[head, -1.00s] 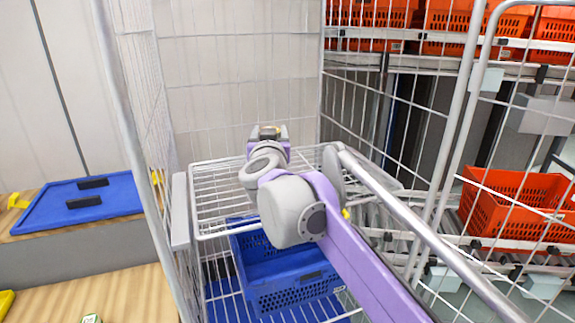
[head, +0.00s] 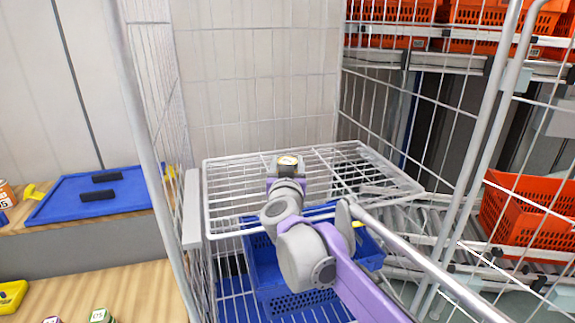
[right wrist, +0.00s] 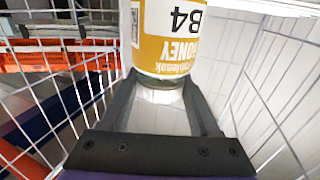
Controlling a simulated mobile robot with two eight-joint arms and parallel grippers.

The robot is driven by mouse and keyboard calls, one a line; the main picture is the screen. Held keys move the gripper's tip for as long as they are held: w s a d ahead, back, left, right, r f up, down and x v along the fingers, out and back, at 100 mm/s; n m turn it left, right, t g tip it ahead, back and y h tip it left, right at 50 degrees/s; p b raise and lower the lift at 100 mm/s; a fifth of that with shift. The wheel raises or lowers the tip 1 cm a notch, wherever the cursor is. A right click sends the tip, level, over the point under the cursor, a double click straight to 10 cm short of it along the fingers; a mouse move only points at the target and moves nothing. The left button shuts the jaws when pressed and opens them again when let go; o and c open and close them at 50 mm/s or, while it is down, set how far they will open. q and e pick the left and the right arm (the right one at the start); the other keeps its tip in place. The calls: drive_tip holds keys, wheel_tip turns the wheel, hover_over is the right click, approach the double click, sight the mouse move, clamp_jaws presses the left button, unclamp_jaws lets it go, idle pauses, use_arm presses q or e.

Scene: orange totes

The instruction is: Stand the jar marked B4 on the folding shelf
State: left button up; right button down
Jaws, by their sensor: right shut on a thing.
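The jar marked B4 (right wrist: 170,38), with a yellow and white honey label, is between the fingers of my right gripper (right wrist: 165,85), which is shut on it. In the head view the jar's top (head: 288,160) shows at the end of my right arm, with the right gripper (head: 286,172) mostly hidden below it. The folding shelf (head: 222,200), a white wire grid, is folded down level inside the roll cage. The jar appears over the shelf's middle. I cannot tell whether its base touches the wires. My left gripper is out of view.
A blue crate (head: 265,275) stands below the shelf in the cage. Cage bars (head: 150,150) rise on both sides. Orange totes (head: 530,215) sit on racks at right. A blue lid (head: 70,200) lies on the left bench. The shelf looks otherwise empty.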

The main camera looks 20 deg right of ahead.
drive_tip(key=shift+f, duration=0.15)
drive_tip(key=shift+c, duration=0.6)
unclamp_jaws()
drive_tip(key=shift+s+r, duration=0.1)
drive_tip(key=shift+r, duration=0.1)
drive_tip(key=v, duration=1.2)
